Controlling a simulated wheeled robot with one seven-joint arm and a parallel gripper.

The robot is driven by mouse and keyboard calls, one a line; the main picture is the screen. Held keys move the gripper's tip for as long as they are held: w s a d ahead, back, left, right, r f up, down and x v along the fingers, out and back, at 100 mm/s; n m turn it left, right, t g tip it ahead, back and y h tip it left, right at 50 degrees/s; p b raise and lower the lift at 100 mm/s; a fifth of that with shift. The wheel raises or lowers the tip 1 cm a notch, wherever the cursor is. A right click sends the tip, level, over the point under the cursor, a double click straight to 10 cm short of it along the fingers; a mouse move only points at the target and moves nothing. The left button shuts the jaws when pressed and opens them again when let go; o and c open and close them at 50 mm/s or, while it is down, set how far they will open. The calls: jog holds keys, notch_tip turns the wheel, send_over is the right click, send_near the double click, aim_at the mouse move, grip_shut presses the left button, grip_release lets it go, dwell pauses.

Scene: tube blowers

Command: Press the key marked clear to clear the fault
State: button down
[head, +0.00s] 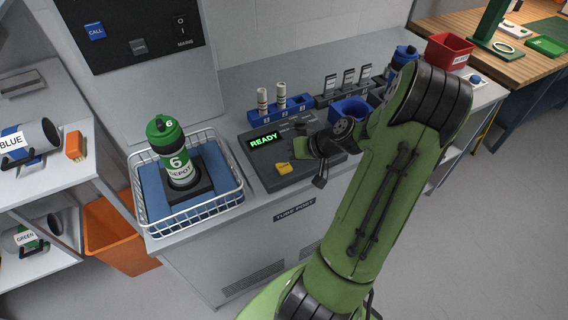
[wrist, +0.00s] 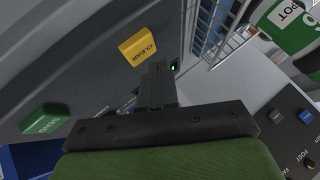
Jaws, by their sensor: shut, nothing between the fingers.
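The yellow key marked CLEAR (wrist: 138,46) is on the dark console (head: 262,172). In the head view the yellow key (head: 284,169) is at the console's front, below a green lit display (head: 264,140) that reads READY. My gripper (head: 320,181) is shut and empty, to the right of the yellow key in the head view. In the wrist view my gripper's fingers (wrist: 155,75) appear just below and right of the yellow key. I cannot tell the gap, but they look apart. A green key marked SEND (wrist: 46,121) shows in the wrist view; my arm hides it in the head view.
A white wire basket (head: 232,190) left of the console holds an upright green-and-white carrier (head: 178,165) marked 6. Behind the console stand a blue rack (head: 281,113) with two tubes and a blue bin (head: 350,108). A wall panel (head: 135,40) is at the upper left.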

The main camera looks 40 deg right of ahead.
aim_at(287, 167)
notch_tip(287, 167, up, 5)
jog(key=p, duration=0.4)
dwell(0.8)
jog(key=s+a+r+n+g+h, duration=0.1)
jog(key=s+a+r+n+g, duration=0.1)
jog(key=a+r, duration=0.5)
jog(key=s+a+r+n+g+h, duration=0.1)
jog(key=a+r+n+g, duration=0.15)
jog(key=a, duration=0.85)
jog(key=s+a+r, duration=0.2)
jog(key=s, duration=0.4)
jog(key=s+a+r+t+h, duration=0.1)
jog(key=s+a+r, duration=0.2)
jog(key=s, duration=0.2)
jog(key=shift+s+a+r+n, duration=0.2)
jog(key=shift+s+a+n, duration=0.05)
jog(key=shift+s+n, duration=0.15)
jog(key=shift+t, duration=0.25)
